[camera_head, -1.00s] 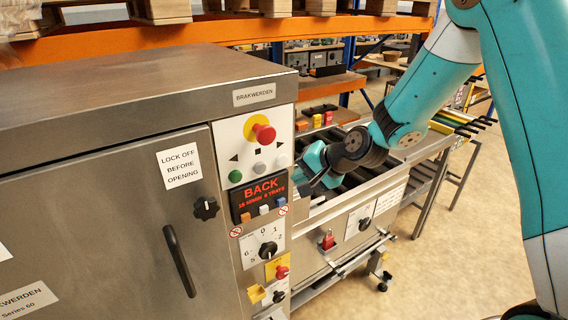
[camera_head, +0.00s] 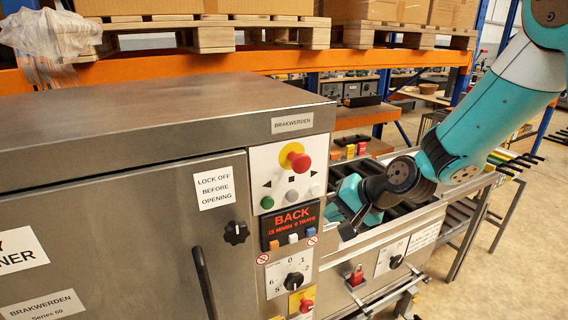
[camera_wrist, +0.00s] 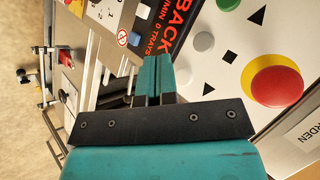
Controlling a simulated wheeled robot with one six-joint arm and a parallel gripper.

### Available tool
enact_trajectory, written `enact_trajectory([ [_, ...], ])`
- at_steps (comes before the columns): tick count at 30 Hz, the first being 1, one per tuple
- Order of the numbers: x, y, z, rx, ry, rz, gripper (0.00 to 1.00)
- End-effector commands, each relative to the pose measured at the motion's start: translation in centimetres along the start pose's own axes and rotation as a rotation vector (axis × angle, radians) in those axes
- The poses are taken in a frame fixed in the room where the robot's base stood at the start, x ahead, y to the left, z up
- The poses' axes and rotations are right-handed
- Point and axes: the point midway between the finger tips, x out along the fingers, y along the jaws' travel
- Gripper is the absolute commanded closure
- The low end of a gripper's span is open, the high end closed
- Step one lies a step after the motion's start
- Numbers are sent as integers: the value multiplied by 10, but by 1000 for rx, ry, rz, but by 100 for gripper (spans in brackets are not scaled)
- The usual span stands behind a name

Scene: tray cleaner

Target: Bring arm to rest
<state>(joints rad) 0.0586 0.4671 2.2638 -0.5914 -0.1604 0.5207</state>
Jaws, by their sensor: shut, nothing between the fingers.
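My gripper (camera_wrist: 153,80) shows in the wrist view with its two teal fingers together and nothing between them. It points toward the control panel (camera_wrist: 215,60) of the tray cleaner, with the red "BACK" display (camera_wrist: 165,25) behind the fingertips. In the head view my gripper (camera_head: 345,225) is partly hidden by my wrist. It is just right of the panel, over the near end of the roller conveyor (camera_head: 402,210). Whether it touches the panel cannot be told. My arm reaches down from the upper right.
The tray cleaner's steel cabinet (camera_head: 110,220) fills the left, with a red stop button (camera_head: 299,160) on its panel. An orange rack (camera_head: 240,61) with pallets (camera_head: 210,35) stands behind. Open floor (camera_head: 510,270) lies at the right.

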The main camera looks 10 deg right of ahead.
Motion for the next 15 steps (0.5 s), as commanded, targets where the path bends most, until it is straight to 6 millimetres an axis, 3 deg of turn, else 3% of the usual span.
enact_trajectory([
  [3, -27, -21, 52, -226, -123, 40, 100],
  [6, -58, -27, 104, -445, -249, 88, 100],
  [12, -120, -9, 186, -805, -464, 163, 100],
  [15, -140, 2, 208, -912, -533, 187, 100],
])
